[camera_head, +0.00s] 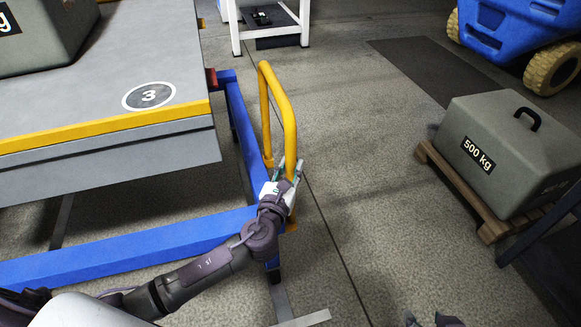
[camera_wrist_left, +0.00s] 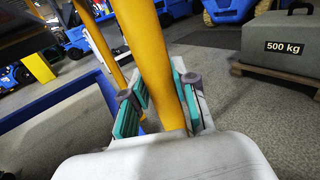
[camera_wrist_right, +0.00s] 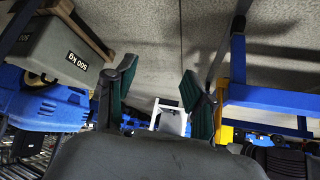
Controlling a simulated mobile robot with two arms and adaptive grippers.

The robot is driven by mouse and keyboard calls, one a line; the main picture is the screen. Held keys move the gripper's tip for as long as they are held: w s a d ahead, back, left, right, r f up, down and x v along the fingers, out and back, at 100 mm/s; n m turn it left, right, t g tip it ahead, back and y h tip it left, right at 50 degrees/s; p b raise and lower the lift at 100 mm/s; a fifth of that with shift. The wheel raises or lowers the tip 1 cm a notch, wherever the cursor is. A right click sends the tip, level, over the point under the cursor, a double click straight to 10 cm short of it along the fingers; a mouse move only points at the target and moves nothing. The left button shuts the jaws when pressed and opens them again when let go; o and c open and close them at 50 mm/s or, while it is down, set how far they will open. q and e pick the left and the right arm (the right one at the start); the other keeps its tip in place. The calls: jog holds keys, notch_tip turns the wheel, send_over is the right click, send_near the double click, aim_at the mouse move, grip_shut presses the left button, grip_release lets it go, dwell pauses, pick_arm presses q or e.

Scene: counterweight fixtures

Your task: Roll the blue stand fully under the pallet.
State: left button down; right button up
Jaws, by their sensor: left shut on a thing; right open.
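The blue stand (camera_head: 130,247) is a low frame of blue beams with a yellow handle (camera_head: 284,100) at its right side. The pallet (camera_head: 110,125) is a grey deck with a yellow edge and a "3" mark. The stand's near beam and right-hand beam show outside the pallet's edge; the rest is hidden behind the pallet. My left gripper (camera_head: 282,182) is shut on the yellow handle's near upright, which also runs between its fingers in the left wrist view (camera_wrist_left: 155,60). My right gripper (camera_wrist_right: 160,88) is open and empty, apart from the stand.
A 500 kg weight (camera_head: 505,150) sits on a wooden pallet (camera_head: 462,195) at right. Another weight (camera_head: 40,35) rests on the deck. A blue vehicle (camera_head: 515,30) stands back right and a white-framed table (camera_head: 265,20) at the back. The floor right of the handle is clear.

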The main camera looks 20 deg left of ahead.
pick_arm(q)
jog(key=shift+w+a+r, duration=0.15)
jog(key=shift+w+a, duration=0.1)
jog(key=shift+w, duration=0.05)
jog(key=shift+w+a+r, duration=0.2)
jog(key=shift+w+a, duration=0.2)
jog(key=shift+w+a+p, duration=0.2)
jog(key=shift+w+p, duration=0.1)
jog(key=shift+w+f, duration=0.25)
jog(key=c, duration=0.9)
grip_release()
pick_arm(e)
jog(key=shift+s+d+f+g, duration=0.2)
jog(key=shift+s+f+g, duration=0.15)
jog(key=shift+s, duration=0.25)
jog(key=shift+s+d+f+g, duration=0.2)
jog(key=shift+s+g, duration=0.25)
jog(key=shift+s, duration=0.1)
pick_arm(q)
jog(key=shift+s+f, duration=0.1)
jog(key=shift+s, duration=0.05)
